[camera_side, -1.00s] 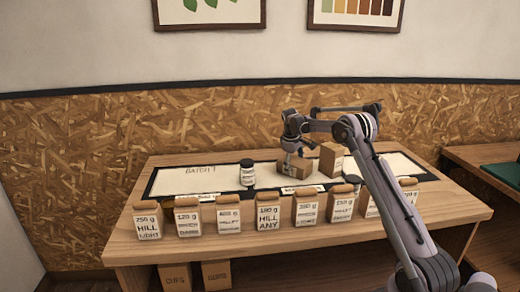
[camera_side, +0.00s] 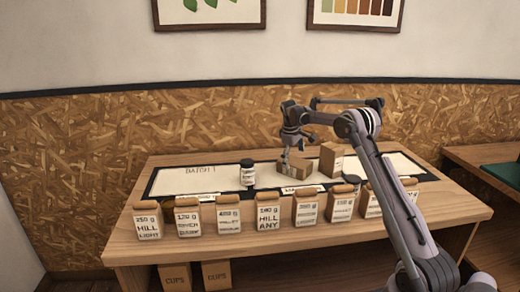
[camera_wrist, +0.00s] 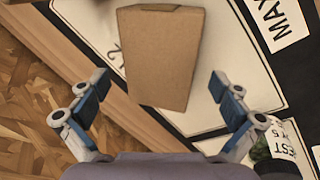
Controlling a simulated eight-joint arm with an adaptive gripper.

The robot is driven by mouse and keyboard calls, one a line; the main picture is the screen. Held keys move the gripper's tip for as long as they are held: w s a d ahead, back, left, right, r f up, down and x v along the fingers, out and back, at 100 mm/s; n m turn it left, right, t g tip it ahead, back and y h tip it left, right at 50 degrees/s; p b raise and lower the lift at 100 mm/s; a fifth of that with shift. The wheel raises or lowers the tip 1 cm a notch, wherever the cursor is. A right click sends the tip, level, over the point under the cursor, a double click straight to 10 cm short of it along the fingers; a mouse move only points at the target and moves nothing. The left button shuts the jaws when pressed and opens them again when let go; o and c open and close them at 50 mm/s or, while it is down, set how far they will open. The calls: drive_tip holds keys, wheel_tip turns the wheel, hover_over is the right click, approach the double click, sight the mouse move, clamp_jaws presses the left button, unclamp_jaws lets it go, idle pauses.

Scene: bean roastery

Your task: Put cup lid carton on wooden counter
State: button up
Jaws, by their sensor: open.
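A brown carton (camera_side: 291,167) lies on the dark-bordered white mat on the wooden counter (camera_side: 330,234). I cannot read a label that marks it as the cup lid carton. A carton also shows in the wrist view (camera_wrist: 160,62), ahead of and between my spread fingertips. A taller brown carton (camera_side: 331,160) stands just right of the first one. My gripper (camera_side: 293,150) is just above the lying carton. In the wrist view my gripper (camera_wrist: 160,86) is open and holds nothing.
Several labelled bags, such as one marked HILL ANY (camera_side: 268,212), line the counter's front. A dark-lidded jar (camera_side: 247,173) stands left of the cartons. Two cartons marked CUPS, one here (camera_side: 175,277), are below the counter. The mat's left part (camera_side: 195,180) is clear.

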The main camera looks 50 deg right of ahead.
drive_tip(key=v, duration=0.9)
drive_tip(key=s+a+r+t, duration=0.1)
drive_tip(key=s+a+r, duration=0.1)
drive_tip(key=a, duration=0.6)
drive_tip(key=s+a+r+t, duration=0.2)
drive_tip(key=a+r, duration=0.1)
drive_tip(key=a, duration=0.5)
drive_tip(key=s+a+r+t, duration=0.1)
drive_tip(key=s+a+r, duration=0.1)
drive_tip(key=a, duration=0.6)
drive_tip(key=s+a+f+t+y, duration=0.1)
drive_tip(key=s+a+f, duration=0.3)
drive_tip(key=s+a, duration=0.3)
drive_tip(key=s+a+f+t+y, duration=0.2)
drive_tip(key=s+a+f, duration=0.2)
drive_tip(key=s+a, duration=0.4)
drive_tip(key=shift+a, duration=0.8)
drive_tip(key=shift+f, duration=0.15)
